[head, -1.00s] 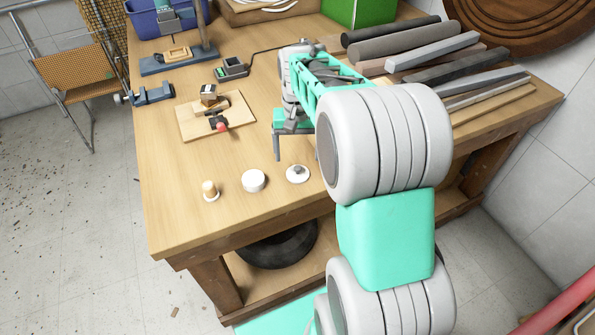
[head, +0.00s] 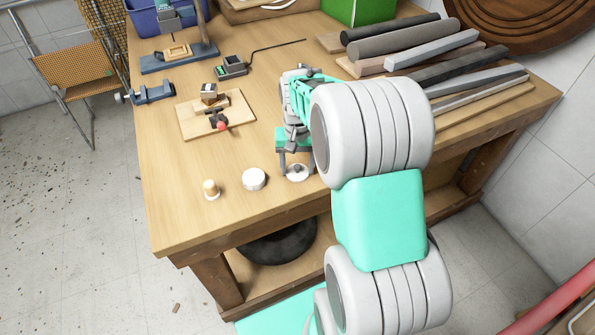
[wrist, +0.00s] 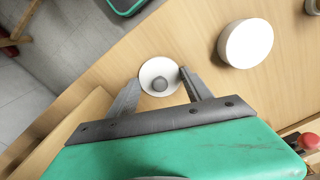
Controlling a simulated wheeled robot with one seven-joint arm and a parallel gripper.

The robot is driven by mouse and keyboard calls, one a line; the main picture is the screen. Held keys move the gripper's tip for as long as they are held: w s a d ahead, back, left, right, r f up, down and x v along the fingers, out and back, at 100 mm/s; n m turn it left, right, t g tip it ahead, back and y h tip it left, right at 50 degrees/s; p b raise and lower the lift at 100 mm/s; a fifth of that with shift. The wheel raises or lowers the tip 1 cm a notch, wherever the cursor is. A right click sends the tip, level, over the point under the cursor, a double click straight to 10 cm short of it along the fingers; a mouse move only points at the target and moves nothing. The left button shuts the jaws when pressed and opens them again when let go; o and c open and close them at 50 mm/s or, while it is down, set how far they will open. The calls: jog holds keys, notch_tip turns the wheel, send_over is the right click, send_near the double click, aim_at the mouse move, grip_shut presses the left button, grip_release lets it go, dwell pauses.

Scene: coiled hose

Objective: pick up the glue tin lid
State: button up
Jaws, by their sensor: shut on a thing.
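The glue tin lid is a white disc with a grey knob (head: 297,174), near the front edge of the workbench in the head view. It also shows in the wrist view, where its white face (wrist: 147,72) is seen from above. My gripper (head: 296,165) reaches down over it. In the wrist view the fingertips (wrist: 161,80) are at opposite sides of the lid, and the jaws are shut on it. The lid looks to be still at bench height; any gap beneath it cannot be seen.
A board with a red-knobbed tool (head: 190,126) lies behind. Several rods (head: 405,38) fill the bench's right. The bench front edge is close.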

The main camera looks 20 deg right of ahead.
jog(key=c, duration=0.6)
jog(key=shift+c, duration=0.2)
